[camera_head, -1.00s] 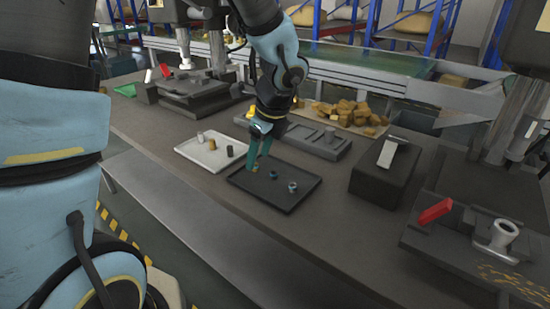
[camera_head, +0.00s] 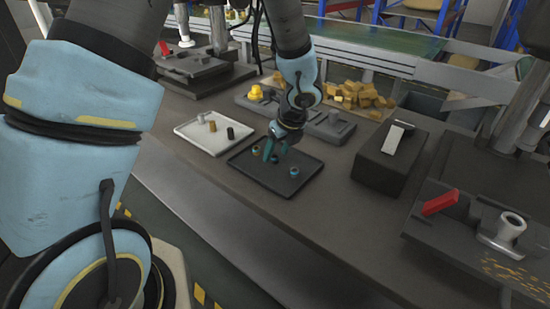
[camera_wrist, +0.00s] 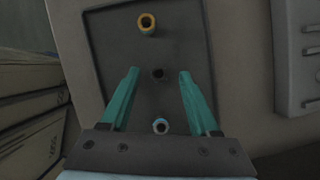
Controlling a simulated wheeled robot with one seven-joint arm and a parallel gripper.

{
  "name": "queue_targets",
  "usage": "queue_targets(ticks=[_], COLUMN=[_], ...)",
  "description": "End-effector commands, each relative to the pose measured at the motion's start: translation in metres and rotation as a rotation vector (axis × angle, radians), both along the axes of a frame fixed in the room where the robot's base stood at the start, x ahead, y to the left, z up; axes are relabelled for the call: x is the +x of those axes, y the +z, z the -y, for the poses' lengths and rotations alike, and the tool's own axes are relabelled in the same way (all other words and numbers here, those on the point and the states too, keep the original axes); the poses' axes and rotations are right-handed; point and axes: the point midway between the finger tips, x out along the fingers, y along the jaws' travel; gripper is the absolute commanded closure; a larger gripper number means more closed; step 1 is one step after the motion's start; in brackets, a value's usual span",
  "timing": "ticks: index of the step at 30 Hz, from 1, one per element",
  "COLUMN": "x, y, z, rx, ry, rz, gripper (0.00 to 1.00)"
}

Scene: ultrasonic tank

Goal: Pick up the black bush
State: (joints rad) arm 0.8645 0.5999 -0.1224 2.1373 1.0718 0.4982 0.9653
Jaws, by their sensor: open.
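The dark tray (camera_head: 262,181) holds three small bushes in a row. The black bush (camera_wrist: 158,74) is the middle one in the wrist view, between my fingertips and apart from both. In the head view a dark bush (camera_head: 274,159) sits just under my fingers. A gold-rimmed bush (camera_wrist: 147,23) is farther up in the wrist view, and a silver-rimmed bush with blue (camera_wrist: 160,125) is nearer the gripper's base. My gripper (camera_wrist: 158,72) is open and empty, pointing down over the tray. Its teal fingers also show in the head view (camera_head: 276,150).
A white tray (camera_head: 203,146) with grey, brown and black cylinders stands left of the dark tray. A grey fixture block (camera_head: 330,130) lies behind. A black box (camera_head: 390,160) stands at right, beside a station with a red handle (camera_head: 440,203). Yellow-brown blocks (camera_head: 360,95) lie at the back.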

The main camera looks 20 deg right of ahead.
Motion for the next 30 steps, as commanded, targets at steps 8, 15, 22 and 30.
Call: queue_targets(ticks=[8, 15, 22, 30], x=[0.0047, 0.0046, 0.0045, 0.0045], y=[-0.0124, -0.0121, -0.0120, -0.0119], z=[-0.0014, -0.0014, -0.0014, -0.0014], rx=[0.000, 0.000, 0.000, 0.000], ry=[0.000, 0.000, 0.000, 0.000], rz=[0.000, 0.000, 0.000, 0.000], gripper=[0.38, 0.53, 0.79, 1.00])
